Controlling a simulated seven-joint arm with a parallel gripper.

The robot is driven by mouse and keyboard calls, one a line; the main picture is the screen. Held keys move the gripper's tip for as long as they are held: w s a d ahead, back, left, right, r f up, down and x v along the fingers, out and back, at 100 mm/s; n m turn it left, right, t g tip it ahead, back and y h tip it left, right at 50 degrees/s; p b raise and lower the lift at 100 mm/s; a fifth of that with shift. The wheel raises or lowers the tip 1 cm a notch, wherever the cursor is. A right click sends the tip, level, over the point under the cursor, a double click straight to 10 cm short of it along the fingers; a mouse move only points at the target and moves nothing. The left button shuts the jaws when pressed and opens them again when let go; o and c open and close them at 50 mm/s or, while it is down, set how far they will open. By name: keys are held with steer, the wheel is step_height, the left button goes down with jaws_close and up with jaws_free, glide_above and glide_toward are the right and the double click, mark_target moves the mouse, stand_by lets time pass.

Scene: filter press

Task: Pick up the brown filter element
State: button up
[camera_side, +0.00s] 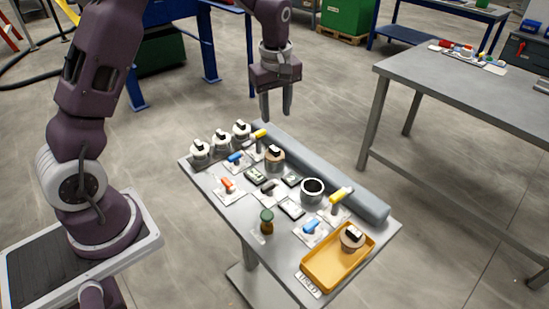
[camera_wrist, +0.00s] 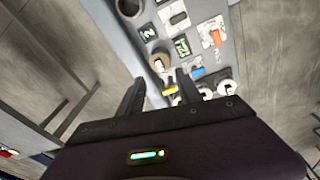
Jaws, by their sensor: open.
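A brown filter element (camera_side: 274,160) with a pale top and dark handle stands upright on the grey table, between the yellow lever and the open cylinder. In the wrist view it (camera_wrist: 159,61) shows just beyond and between my fingertips. My gripper (camera_side: 276,115) hangs above the back of the table, over the brown element and clear of it. Its fingers (camera_wrist: 160,77) are apart with nothing between them. A second, tan-sided element (camera_side: 352,240) sits in the yellow tray (camera_side: 318,281) at the front right.
Several white elements (camera_side: 221,141) stand at the table's back left. An open dark-mouthed cylinder (camera_side: 312,192), colored levers (camera_side: 228,185) and a green-topped knob (camera_side: 266,222) crowd the table. A long grey roll (camera_side: 340,180) runs along the right edge. A label reading USED (camera_side: 308,285) lies by the tray.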

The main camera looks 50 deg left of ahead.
mark_target(275, 148)
steer(key=w+a+f+n, duration=0.1)
steer(key=f, duration=0.2)
steer(key=a+f+n, duration=0.1)
steer(key=f, duration=0.1)
steer(key=w+f+g, duration=0.1)
steer(key=f, duration=0.2)
steer(key=shift+w+a+f+n, duration=0.3)
steer(key=shift+a+f+n, duration=0.05)
steer(key=shift+a+n, duration=0.05)
steer(key=f, duration=0.6)
steer(key=shift+a+f, duration=0.35)
steer(key=shift+a, duration=0.05)
jaws_close()
